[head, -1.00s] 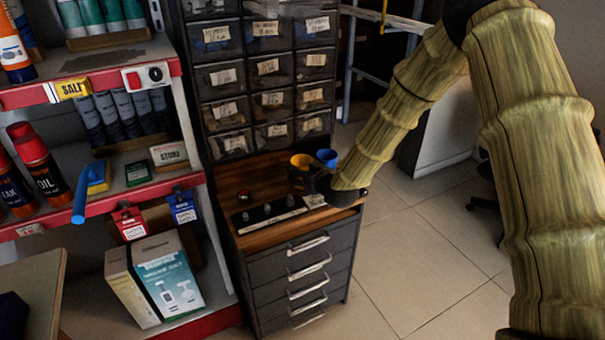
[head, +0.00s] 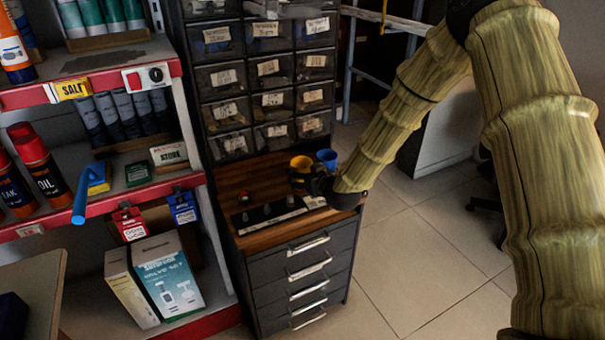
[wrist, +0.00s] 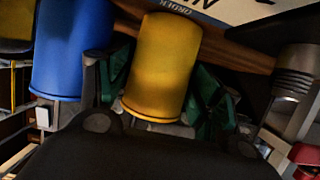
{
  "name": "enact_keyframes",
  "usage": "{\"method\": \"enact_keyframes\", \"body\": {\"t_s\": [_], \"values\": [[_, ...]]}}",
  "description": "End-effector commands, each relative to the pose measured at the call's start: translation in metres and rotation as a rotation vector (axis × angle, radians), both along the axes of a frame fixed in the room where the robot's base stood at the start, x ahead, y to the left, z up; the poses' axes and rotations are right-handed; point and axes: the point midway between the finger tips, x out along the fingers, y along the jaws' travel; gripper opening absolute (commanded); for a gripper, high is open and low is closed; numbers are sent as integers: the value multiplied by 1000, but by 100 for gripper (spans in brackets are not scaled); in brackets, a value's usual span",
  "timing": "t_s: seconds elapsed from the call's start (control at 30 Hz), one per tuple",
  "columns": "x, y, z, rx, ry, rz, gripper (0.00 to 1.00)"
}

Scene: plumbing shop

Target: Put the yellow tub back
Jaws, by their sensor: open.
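The yellow tub (head: 301,161) is over the wooden top of the grey drawer cabinet, its open mouth facing up. My gripper (head: 314,183) is at the tub, its dark fingers partly hiding the tub's lower part in the head view. In the wrist view the yellow tub (wrist: 163,70) is between the two green-padded fingers of my gripper (wrist: 165,85). The gripper is open. Whether either pad touches the tub, and whether the tub rests on the wood, I cannot tell. A blue tub (head: 327,157) is close on the right; in the wrist view it appears left (wrist: 73,50).
The cabinet's wooden top (head: 258,178) carries a red button (head: 243,197) and a dark strip with knobs (head: 268,212). Labelled small-parts bins (head: 268,100) rise behind it. A stocked red-edged shelf (head: 110,205) stands left. Floor (head: 420,250) is clear on the right.

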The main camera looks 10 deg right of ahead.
Motion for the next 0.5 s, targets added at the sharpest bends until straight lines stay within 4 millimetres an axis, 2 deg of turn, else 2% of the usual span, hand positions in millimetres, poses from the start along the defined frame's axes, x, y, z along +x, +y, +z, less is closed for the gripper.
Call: {"method": "enact_keyframes", "body": {"t_s": [0.5], "values": [[-79, -26, 32, 1, 0, -1, 66]]}}
